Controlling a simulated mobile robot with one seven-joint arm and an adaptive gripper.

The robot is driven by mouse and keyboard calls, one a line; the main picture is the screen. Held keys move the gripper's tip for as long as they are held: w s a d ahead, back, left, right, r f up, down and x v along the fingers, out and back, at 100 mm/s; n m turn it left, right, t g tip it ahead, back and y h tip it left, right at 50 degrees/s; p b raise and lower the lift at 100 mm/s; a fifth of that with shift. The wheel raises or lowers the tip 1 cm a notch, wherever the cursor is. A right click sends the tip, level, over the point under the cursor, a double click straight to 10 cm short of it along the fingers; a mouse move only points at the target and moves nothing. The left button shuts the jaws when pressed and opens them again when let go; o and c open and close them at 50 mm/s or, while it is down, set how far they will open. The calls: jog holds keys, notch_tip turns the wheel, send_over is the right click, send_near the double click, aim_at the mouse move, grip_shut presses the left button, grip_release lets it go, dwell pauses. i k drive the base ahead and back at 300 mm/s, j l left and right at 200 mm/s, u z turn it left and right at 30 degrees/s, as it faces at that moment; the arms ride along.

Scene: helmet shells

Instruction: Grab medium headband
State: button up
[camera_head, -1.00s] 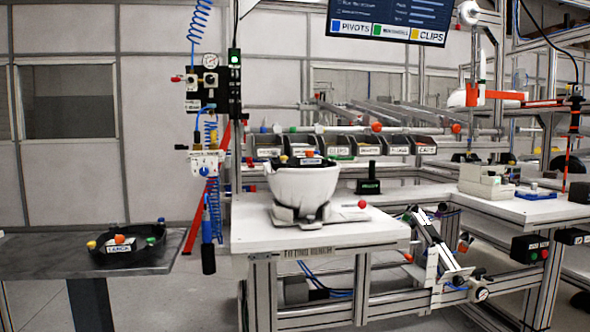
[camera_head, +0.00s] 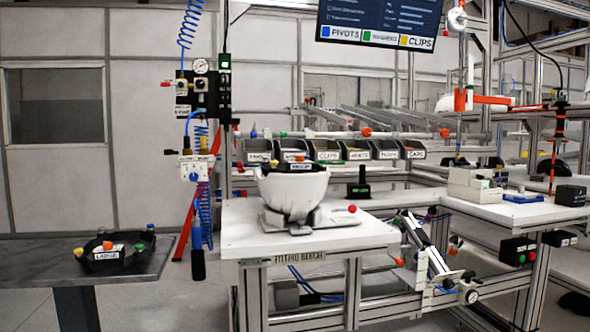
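A black headband (camera_head: 108,258) with a label reading "LARGE" and coloured knobs lies on the dark table at the left. A second black headband with a white label (camera_head: 300,166) sits in the top of the upturned white helmet shell (camera_head: 292,192). Its label is too small to read surely, and the shell hides its lower part. The shell stands on a grey holder on the white fitting bench (camera_head: 340,240). I see no headband that I can clearly read as medium. My gripper is not in view.
The dark table (camera_head: 30,262) is at the left, with a floor gap before the bench. A hanging blue-handled tool (camera_head: 197,240) is over that gap. Several labelled bins (camera_head: 325,150) stand behind the shell. A red ball knob (camera_head: 352,208) is on the bench.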

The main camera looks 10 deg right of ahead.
aim_at(288, 167)
jog(key=l+u, duration=0.15)
jog(key=u, duration=1)
jog(key=l+u, duration=0.45)
jog(key=k+l+u, duration=0.15)
jog(key=l+u, duration=0.3)
jog(key=k+l+u, duration=0.2)
jog(key=l, duration=0.2)
jog(key=k+l+u, duration=0.2)
jog(key=l, duration=0.15)
jog(key=k+l+u, duration=0.15)
jog(key=l, duration=0.15)
jog(key=k+l+u, duration=0.25)
jog(key=k+l, duration=1.55)
jog(key=l, duration=0.15)
jog(key=i, duration=0.5)
